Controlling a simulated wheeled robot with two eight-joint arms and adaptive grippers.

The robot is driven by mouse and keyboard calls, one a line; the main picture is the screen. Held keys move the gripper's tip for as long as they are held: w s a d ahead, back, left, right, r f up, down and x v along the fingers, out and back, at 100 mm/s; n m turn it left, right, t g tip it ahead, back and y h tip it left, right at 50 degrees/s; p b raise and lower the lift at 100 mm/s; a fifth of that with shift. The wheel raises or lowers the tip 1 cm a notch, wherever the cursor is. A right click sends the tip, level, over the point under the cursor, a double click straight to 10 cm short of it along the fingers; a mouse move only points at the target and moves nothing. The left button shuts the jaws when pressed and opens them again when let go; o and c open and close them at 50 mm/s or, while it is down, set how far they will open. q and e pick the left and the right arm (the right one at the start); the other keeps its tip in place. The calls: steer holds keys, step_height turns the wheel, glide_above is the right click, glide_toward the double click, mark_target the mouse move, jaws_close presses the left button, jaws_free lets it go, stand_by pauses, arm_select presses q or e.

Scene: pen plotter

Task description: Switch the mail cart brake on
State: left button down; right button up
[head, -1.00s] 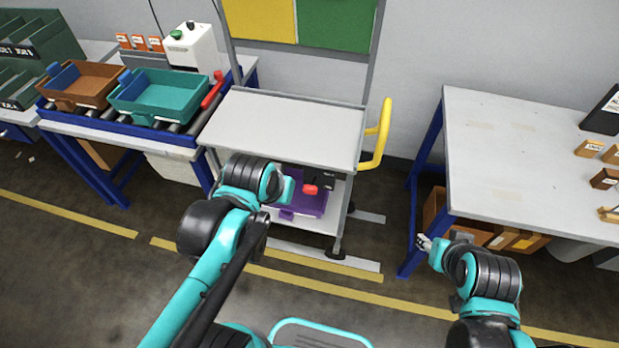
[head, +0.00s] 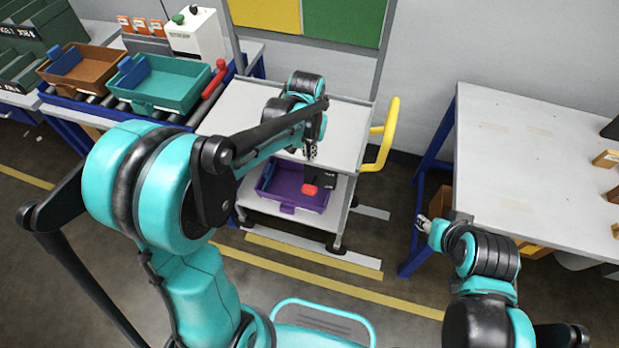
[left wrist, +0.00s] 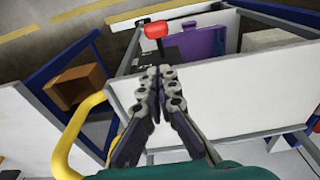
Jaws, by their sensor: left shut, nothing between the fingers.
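The mail cart (head: 345,115) stands ahead, with a pale top shelf, a lower shelf and a yellow handle (head: 383,135) on its right. A red knob (head: 310,190) on a dark mount (head: 321,177) shows below the top shelf, in front of the right side of the purple tray. It also shows in the left wrist view (left wrist: 156,30). My left gripper (head: 311,152) is shut and empty near the top shelf's front edge, apart from the knob. In the left wrist view its fingertips (left wrist: 158,74) point toward the knob. My right gripper (head: 424,222) hangs by the right table; its finger state is unclear.
A purple tray (head: 268,193) sits on the lower shelf. A roller conveyor with brown (head: 62,82) and teal (head: 130,98) trays stands left, with a red lever (head: 216,78) beside the cart. A white-topped table (head: 500,150) stands right. Floor in front of the cart is clear.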

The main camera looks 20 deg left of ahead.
arm_select(q)
steer(key=b, duration=0.5)
glide_toward(310, 186)
steer(key=f, duration=0.2)
steer(key=w+f, duration=0.1)
steer(key=f, duration=0.2)
steer(key=shift+w, duration=0.1)
steer(key=shift+s+f, duration=0.35)
steer(key=shift+f, duration=0.3)
steer(key=shift+b, duration=0.3)
